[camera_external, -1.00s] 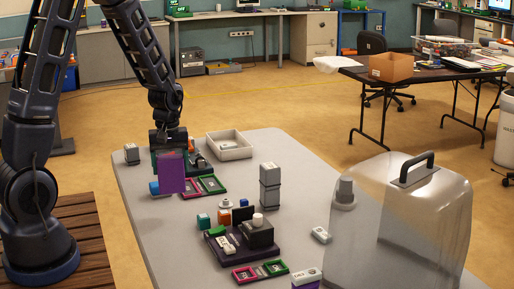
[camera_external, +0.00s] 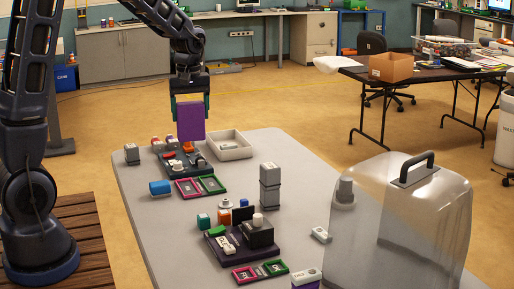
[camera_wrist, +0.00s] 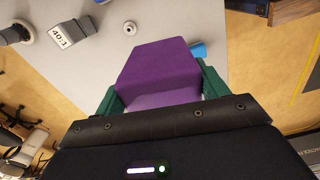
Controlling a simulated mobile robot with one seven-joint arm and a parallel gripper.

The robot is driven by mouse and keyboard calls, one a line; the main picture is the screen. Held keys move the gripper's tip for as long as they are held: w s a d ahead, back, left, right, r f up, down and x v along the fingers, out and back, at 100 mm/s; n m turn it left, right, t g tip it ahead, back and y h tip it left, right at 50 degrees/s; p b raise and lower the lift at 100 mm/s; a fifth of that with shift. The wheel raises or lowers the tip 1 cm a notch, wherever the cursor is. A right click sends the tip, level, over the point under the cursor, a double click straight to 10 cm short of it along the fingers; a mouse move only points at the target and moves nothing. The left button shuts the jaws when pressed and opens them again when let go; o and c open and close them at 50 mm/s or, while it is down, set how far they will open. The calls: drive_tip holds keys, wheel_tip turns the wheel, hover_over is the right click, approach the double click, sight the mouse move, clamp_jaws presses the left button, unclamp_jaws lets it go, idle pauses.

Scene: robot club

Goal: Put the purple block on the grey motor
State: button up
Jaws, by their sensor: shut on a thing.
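The purple block (camera_external: 191,123) is held upright between the green fingers of my gripper (camera_external: 190,104), above the far left part of the table. In the wrist view the purple block (camera_wrist: 158,65) fills the space between the fingers. A tall grey stacked piece (camera_external: 270,188) stands mid-table. A grey piece on a round base (camera_external: 344,193) stands farther right, beside or behind the clear cover. I cannot tell for sure which grey piece is the motor. Both are apart from my gripper, and their tops look bare.
Below the block are a dark tray of parts (camera_external: 177,165), pink and green frames (camera_external: 188,188) and a blue block (camera_external: 160,187). A white bin (camera_external: 230,153) stands behind. A second parts tray (camera_external: 235,252) is nearer. A large clear cover with a handle (camera_external: 455,230) takes up the right side.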

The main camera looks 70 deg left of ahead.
drive_tip(key=w+r, duration=0.3)
drive_tip(key=w, duration=1.2)
drive_tip(key=w+d+r+n, duration=0.1)
drive_tip(key=w+d, duration=0.5)
drive_tip(key=w, duration=0.3)
drive_tip(key=w+d+r, duration=0.2)
drive_tip(key=w+d, duration=0.3)
drive_tip(key=w, duration=0.5)
drive_tip(key=w+d+r+n, duration=0.1)
drive_tip(key=w+d, duration=0.5)
drive_tip(key=w, duration=0.3)
wheel_tip(320, 180, down, 20)
drive_tip(key=shift+r, duration=0.15)
drive_tip(key=o, duration=1)
drive_tip(key=shift+o, duration=0.2)
